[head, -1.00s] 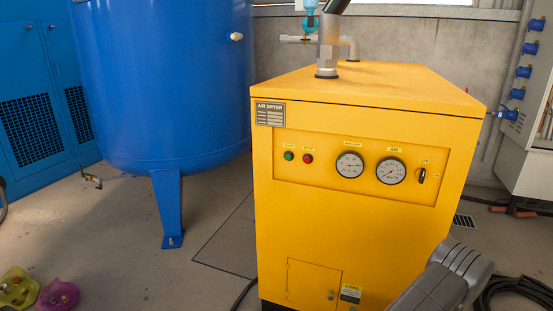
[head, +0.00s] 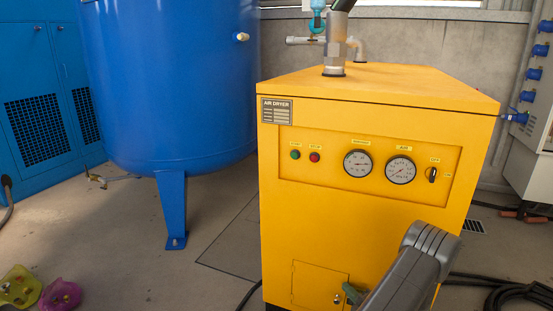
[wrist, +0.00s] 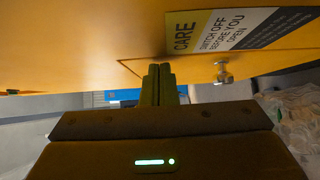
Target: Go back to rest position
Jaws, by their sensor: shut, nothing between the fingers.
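The yellow air dryer (head: 360,225) stands in the middle of the head view. Its small lower door (head: 318,283) looks closed, with a round knob (head: 338,299) at its right. My gripper's greenish fingers (head: 353,292) show just right of the knob, partly hidden by my grey arm. In the wrist view my gripper (wrist: 158,72) is shut and empty, with its fingertips close to the yellow panel. The knob (wrist: 222,73) is right of the fingers there, apart from them. A "CARE" label (wrist: 222,30) is above it; my arm hides this label in the head view.
A blue tank (head: 170,80) on legs stands left of the dryer, with blue cabinets (head: 40,90) behind it. Colourful objects (head: 38,290) lie on the floor at lower left. Black hoses (head: 510,292) lie at lower right. Floor between tank and dryer is mostly clear.

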